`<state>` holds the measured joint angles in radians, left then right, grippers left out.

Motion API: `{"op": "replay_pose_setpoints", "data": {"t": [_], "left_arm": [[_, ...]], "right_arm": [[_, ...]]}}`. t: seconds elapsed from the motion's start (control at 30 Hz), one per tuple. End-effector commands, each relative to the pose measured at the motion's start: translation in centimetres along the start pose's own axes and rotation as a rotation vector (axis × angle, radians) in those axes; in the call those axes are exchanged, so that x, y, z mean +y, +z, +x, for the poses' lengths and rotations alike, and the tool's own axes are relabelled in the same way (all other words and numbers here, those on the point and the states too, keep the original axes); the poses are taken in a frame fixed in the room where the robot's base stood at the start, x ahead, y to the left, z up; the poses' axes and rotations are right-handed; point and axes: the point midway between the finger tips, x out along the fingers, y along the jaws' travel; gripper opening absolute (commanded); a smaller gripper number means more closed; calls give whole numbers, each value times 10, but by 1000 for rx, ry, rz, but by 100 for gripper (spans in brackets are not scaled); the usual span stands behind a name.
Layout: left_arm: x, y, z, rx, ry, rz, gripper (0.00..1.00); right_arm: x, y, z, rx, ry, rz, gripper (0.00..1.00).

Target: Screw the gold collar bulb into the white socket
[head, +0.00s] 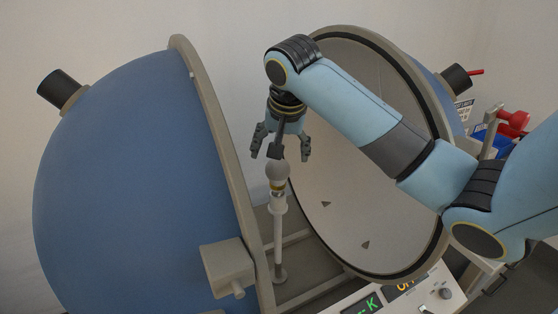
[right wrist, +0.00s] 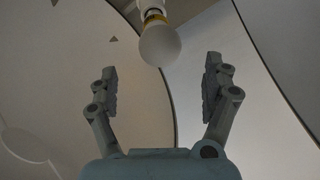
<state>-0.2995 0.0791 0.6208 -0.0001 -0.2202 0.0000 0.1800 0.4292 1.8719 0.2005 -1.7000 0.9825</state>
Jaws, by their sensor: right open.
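The bulb (head: 277,170) has a round frosted white globe and a gold collar. It stands upright with its collar at the top of the white socket (head: 279,203), which sits on a slim white post. I cannot tell how deep the collar sits. In the right wrist view the bulb (right wrist: 159,45) hangs in from the top edge, with the gold collar and a bit of the white socket (right wrist: 150,5) showing. My right gripper (head: 281,157) is open above the bulb, fingers pointing down. In the right wrist view its fingers (right wrist: 160,80) stand wide apart, with nothing gripped. My left gripper is out of view.
A big blue sphere half (head: 130,190) stands left of the post; its open pale-lined half (head: 375,190) is close behind and right. A control panel (head: 400,300) with lit displays lies front right. A blue bin (head: 490,138) with red items is far right.

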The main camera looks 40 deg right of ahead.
Motion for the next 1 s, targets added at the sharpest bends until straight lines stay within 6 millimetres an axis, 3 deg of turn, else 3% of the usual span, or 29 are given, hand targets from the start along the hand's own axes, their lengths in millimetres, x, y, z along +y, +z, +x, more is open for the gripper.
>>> {"op": "replay_pose_setpoints", "data": {"t": [0.2, 0.4, 0.8, 1.0], "left_arm": [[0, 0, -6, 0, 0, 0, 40], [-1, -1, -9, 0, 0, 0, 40], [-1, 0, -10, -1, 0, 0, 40], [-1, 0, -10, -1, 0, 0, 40]], "right_arm": [[0, 0, 42, -4, 3, 1, 83], [0, -1, 69, -1, 1, 0, 83], [0, 0, 80, 0, 0, -1, 83], [0, 0, 79, 0, 0, -1, 59]]}}
